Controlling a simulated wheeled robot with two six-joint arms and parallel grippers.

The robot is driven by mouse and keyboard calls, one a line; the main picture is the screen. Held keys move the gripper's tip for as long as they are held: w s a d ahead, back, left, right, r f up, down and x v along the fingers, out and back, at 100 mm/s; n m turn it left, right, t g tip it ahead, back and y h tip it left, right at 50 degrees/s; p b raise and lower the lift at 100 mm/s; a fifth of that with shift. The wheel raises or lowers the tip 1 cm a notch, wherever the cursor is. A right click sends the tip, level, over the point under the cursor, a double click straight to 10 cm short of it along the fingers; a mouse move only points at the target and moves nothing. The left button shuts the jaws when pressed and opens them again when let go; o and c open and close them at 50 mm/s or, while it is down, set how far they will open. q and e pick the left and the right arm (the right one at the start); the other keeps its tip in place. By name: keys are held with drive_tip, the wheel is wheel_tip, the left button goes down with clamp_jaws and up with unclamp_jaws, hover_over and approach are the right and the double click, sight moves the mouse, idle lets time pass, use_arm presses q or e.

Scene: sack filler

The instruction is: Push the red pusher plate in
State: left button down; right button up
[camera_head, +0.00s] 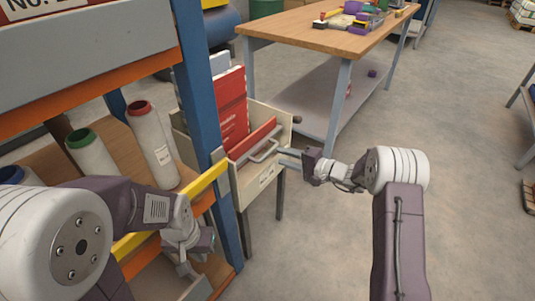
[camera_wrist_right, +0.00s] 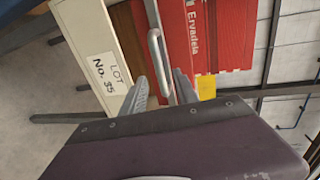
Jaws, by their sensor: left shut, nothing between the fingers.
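The red pusher plate (camera_head: 252,138) stands in a cream box (camera_head: 247,186) with a pale bar handle (camera_head: 264,152) on its near face. My left gripper (camera_head: 184,268) is shut, low at the left by the shelf, away from the plate.
Red and white packs (camera_head: 231,100) stand behind the plate. A blue post (camera_head: 204,95) and yellow rail (camera_head: 207,180) stand left of the box. A wooden workbench (camera_head: 290,31) stands behind. The floor at right is open.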

sight(270, 153)
drive_tip(key=b+x, duration=0.1)
drive_tip(key=x, duration=0.6)
drive_tip(key=shift+b, duration=0.35)
clamp_jaws()
drive_tip(key=shift+a, duration=0.1)
idle(0.8)
